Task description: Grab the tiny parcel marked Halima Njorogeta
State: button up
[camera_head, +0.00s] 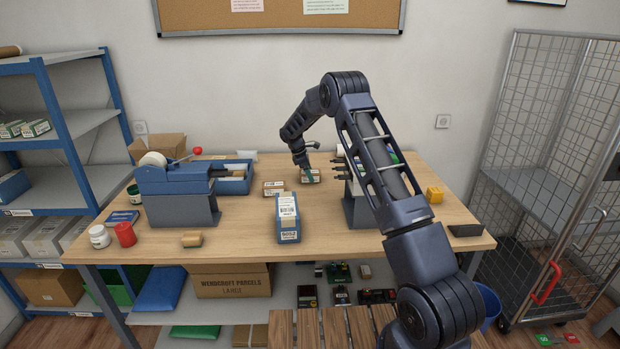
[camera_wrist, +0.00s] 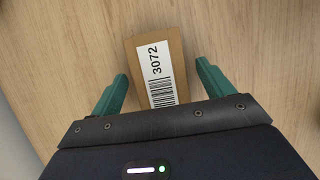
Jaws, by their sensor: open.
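My gripper (camera_head: 309,172) is at the back middle of the wooden table, over a small parcel (camera_head: 312,176). In the wrist view, my gripper (camera_wrist: 160,82) has its two green fingers open, one on each side of a small brown parcel (camera_wrist: 129,52). That parcel has a white label with a barcode and the number 3072. No name can be read on it. Another small parcel (camera_head: 273,188) with a label lies just to the left. A taller blue and white box (camera_head: 287,218) marked 9052 stands in front. Its other print is too small to read.
A grey stand (camera_head: 362,208) is to the right of my gripper. Jars, a small brown roll (camera_head: 192,239) and a yellow block (camera_head: 434,194) lie about.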

jog(key=shift+d+f, duration=0.15)
jog(key=shift+f, duration=0.25)
jog(key=shift+f, duration=0.25)
dwell(0.3)
jog(key=shift+c, duration=0.2)
jog(key=c, duration=1.1)
jog(key=shift+c, duration=0.2)
